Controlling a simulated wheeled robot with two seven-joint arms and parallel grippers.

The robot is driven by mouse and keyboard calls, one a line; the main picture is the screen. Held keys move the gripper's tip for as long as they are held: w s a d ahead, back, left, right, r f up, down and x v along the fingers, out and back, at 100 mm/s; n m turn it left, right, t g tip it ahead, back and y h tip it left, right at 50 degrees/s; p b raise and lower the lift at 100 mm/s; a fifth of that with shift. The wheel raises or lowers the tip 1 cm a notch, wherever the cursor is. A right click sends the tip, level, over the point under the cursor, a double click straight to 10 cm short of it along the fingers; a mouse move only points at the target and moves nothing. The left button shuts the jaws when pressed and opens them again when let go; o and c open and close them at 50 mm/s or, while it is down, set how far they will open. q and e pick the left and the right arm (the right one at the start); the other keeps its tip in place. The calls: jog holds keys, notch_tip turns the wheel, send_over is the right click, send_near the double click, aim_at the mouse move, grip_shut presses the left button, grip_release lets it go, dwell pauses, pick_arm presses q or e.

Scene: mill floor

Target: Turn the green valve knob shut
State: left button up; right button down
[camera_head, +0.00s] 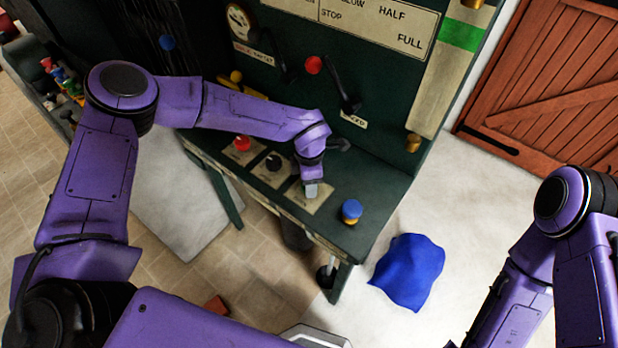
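A dark green control console has a sloping desk (375,185) with a row of knobs: a red one (242,143), a dark one (273,162) and a blue one (351,210) on a yellow base. My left arm reaches across from the left, and my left gripper (311,189) points down at a pale plate (322,201) between the dark and blue knobs. No green knob can be made out; the gripper covers the middle of that plate. I cannot tell whether its fingers are apart or closed on something. My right arm is at the right; its gripper is out of view.
The upright panel behind carries levers (345,92), one with a red ball (313,65), and a speed sign (380,22). A blue cloth (408,270) lies on the pale floor right of the console. A red-brown wooden door (550,85) stands at the upper right.

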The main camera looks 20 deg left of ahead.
pick_arm(q)
jog(key=shift+w+r+m, duration=0.1)
jog(key=shift+m, duration=0.2)
jog(key=o, duration=1)
jog(key=shift+o, duration=0.2)
notch_tip(320, 180, up, 10)
jog(key=b, duration=0.2)
jog(key=shift+r, duration=0.25)
